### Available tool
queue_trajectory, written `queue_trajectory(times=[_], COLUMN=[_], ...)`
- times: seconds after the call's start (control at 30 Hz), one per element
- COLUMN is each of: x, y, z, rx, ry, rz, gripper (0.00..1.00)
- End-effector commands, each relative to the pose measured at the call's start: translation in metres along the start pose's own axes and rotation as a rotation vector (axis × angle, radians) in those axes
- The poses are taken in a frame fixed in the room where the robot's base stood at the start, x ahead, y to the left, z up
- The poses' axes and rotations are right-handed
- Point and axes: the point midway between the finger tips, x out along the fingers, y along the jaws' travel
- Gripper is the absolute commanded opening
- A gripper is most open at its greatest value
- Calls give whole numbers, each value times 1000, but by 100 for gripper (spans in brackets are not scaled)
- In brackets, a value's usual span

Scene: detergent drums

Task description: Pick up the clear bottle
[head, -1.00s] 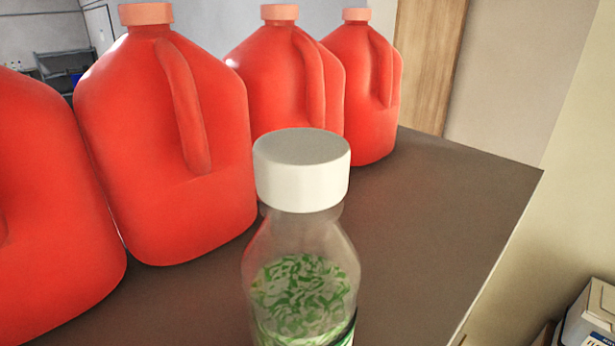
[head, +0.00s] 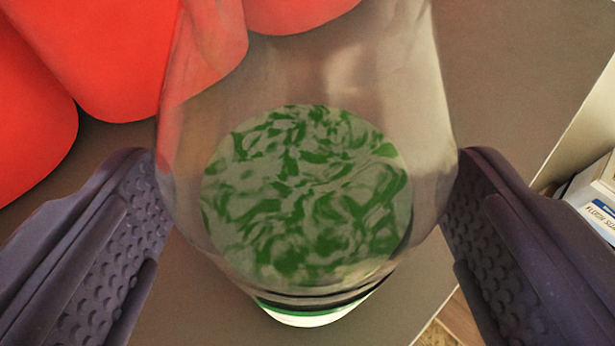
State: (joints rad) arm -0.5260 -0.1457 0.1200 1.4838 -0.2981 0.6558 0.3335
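The clear bottle (head: 300,75) fills the middle of the head view, very close. It is see-through, with a green and white pattern showing inside and a green and white band low down. Its cap is out of the frame. My gripper (head: 308,190) has its two dark, studded fingers apart, one on each side of the bottle. The fingertips reach close to the bottle's sides; I cannot tell whether they touch it. The bottle appears to stand on the brown tabletop (head: 500,60).
Red detergent drums (head: 100,50) stand close behind and to the left of the bottle. The tabletop is clear to the right up to its edge. Beyond the edge, lower down, is a white box (head: 590,205) with printed lettering.

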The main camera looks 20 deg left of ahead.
Motion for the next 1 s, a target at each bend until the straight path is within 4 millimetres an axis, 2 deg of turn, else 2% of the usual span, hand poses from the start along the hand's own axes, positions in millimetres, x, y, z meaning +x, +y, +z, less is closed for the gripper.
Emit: queue_trajectory(times=[0.03,0.2,0.3,0.57,0.77,0.9,1.0], x=[0,0,0,-1,-6,-14,-34], y=[0,0,0,0,0,0,-1], z=[0,0,0,-1,-14,-33,-25], rx=[0,0,0,0,1,2,1], ry=[0,-1,1,0,1,3,4], rz=[0,0,0,0,1,0,0], gripper=[75,36,17,17,17,17,17])
